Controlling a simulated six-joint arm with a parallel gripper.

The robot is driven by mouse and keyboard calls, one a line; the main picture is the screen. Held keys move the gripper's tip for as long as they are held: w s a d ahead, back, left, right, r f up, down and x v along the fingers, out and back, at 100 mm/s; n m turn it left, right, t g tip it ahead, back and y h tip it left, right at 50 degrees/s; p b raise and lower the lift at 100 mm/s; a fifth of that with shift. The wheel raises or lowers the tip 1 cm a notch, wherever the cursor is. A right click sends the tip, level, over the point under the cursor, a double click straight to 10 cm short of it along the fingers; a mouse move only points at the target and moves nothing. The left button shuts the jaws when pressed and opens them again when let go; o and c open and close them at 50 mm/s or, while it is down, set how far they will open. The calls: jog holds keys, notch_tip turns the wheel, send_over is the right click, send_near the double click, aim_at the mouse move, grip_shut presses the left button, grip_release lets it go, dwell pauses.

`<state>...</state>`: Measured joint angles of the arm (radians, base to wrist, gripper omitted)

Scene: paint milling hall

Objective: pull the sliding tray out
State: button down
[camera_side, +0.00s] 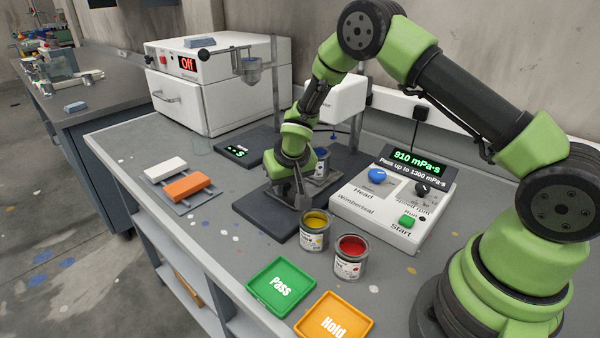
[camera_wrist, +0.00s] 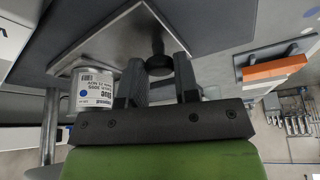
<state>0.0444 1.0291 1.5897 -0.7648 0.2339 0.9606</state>
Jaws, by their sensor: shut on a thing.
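My gripper (camera_side: 302,200) points down at the front of the dark stand base in the side view. In the wrist view its two fingers (camera_wrist: 157,72) are on either side of a round black knob (camera_wrist: 158,63), shut on it. In the side view this can (camera_side: 321,158) is partly hidden behind my gripper, and most of the tray is hidden too.
Yellow (camera_side: 314,230) and red (camera_side: 350,256) paint cans stand close to my gripper. A control box (camera_side: 385,215) reading 910 mPa·s is at right. Green Pass (camera_side: 268,299) and orange Hold (camera_side: 322,329) trays lie in front. A rack with white and orange blocks (camera_side: 187,187) is left.

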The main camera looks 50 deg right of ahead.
jog(key=a, duration=0.8)
jog(key=shift+a, duration=0.3)
jog(key=c, duration=0.8)
grip_release()
jog(key=shift+c, duration=0.2)
jog(key=v, duration=1)
jog(key=shift+s+d, duration=0.1)
